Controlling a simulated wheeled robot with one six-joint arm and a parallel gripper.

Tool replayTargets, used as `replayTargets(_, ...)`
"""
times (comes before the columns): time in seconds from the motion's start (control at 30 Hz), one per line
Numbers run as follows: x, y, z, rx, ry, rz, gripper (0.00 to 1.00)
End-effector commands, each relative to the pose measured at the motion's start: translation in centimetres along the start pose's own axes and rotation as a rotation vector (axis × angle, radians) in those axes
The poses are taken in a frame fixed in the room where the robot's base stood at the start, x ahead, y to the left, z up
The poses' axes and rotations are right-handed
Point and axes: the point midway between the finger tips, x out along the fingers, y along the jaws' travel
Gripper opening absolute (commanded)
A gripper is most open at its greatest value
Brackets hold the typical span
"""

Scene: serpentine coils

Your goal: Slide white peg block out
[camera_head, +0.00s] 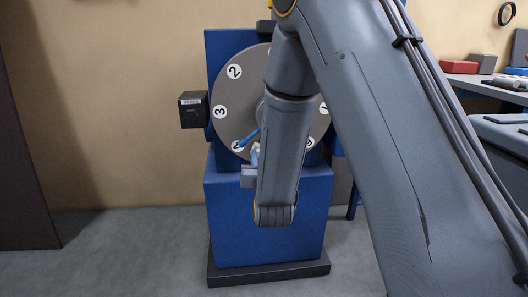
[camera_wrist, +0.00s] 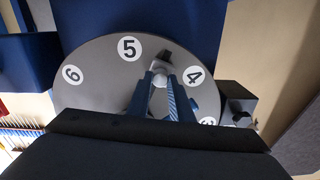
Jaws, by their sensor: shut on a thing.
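The white peg block (camera_wrist: 160,79) shows as a small pale piece between my fingertips in the wrist view, in front of the grey numbered disc (camera_wrist: 95,88). My gripper (camera_wrist: 161,86) is shut on it, near the number 5 and number 4 marks. In the head view the disc (camera_head: 232,98) stands upright on a blue stand (camera_head: 225,215). My forearm covers its middle and much of its right side. A small blue piece (camera_head: 248,138) shows beside my gripper at the disc's lower part. How deep the block sits in the disc is hidden.
A black labelled box (camera_head: 193,110) sticks out left of the disc. It also shows in the wrist view (camera_wrist: 238,103). The stand rests on a dark base plate (camera_head: 268,271). A bench (camera_head: 498,88) with red and grey blocks is at the right. Floor at left is clear.

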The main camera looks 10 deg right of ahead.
Motion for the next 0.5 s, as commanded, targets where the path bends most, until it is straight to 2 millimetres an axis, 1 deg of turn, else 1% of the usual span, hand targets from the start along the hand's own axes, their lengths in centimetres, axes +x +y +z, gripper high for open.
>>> replayTargets(0.03,0.05,-0.25,1.24,-0.001,-0.004,-0.002,0.00)
replayTargets(0.1,0.02,-0.42,1.75,-0.001,-0.003,-0.001,0.00)
replayTargets(0.37,-0.10,-0.56,1.88,-0.001,-0.007,-0.002,0.00)
replayTargets(0.4,-0.11,-0.58,1.91,-0.001,-0.008,-0.003,0.23)
replayTargets(0.5,-0.09,-0.55,1.86,-0.001,-0.007,-0.002,0.38)
